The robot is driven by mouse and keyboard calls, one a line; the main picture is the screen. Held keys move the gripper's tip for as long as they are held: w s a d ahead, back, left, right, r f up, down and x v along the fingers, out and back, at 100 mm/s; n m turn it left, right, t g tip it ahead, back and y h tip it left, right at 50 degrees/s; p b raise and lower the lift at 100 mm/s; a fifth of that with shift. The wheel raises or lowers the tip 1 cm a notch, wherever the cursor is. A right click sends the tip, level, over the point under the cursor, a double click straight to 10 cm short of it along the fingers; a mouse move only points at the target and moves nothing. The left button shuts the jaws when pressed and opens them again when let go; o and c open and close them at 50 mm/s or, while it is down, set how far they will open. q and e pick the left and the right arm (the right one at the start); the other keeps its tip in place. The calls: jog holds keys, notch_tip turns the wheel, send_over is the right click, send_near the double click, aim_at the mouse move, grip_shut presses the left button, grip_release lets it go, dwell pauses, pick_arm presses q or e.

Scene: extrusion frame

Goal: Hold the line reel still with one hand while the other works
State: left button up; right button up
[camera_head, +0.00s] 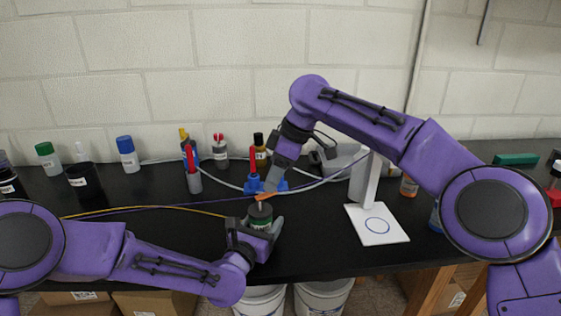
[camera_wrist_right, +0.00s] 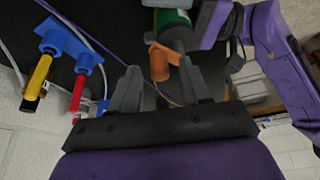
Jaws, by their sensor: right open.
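The line reel (camera_head: 260,217) is a small green cylinder with a dark top, upright near the front of the black table. My left gripper (camera_head: 257,232) has its fingers around the reel, one on each side, and looks shut on it. The reel shows at the top of the right wrist view (camera_wrist_right: 173,22). An orange piece (camera_head: 264,196) is at the reel's top; it also shows in the right wrist view (camera_wrist_right: 160,62). My right gripper (camera_wrist_right: 160,90) is open just above, with the orange piece near its fingertips. Whether they touch I cannot tell.
Behind the reel stands a blue holder (camera_head: 267,184) with a red-handled tool. A white stand (camera_head: 377,226) is at the right. Several bottles and a black cup (camera_head: 84,181) line the back left. A yellow line runs leftward across the table. Bare table lies right of the reel.

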jog(key=v, duration=1.1)
dwell(0.5)
jog(key=s+a+r+m+t+h, duration=0.25)
jog(key=s+a+m+h, duration=0.3)
jog(key=m, duration=0.45)
jog(key=w+f+m, duration=0.2)
jog(key=f, duration=0.2)
jog(key=w+f+m, duration=0.2)
jog(key=f+m, duration=0.1)
jog(key=f, duration=0.2)
jog(key=w+f+m, duration=0.2)
jog(key=f+m, duration=0.1)
jog(key=f, duration=0.1)
jog(key=shift+w+d+f+t, duration=0.35)
jog(key=shift+w+d+f, duration=0.05)
jog(key=shift+c, duration=0.3)
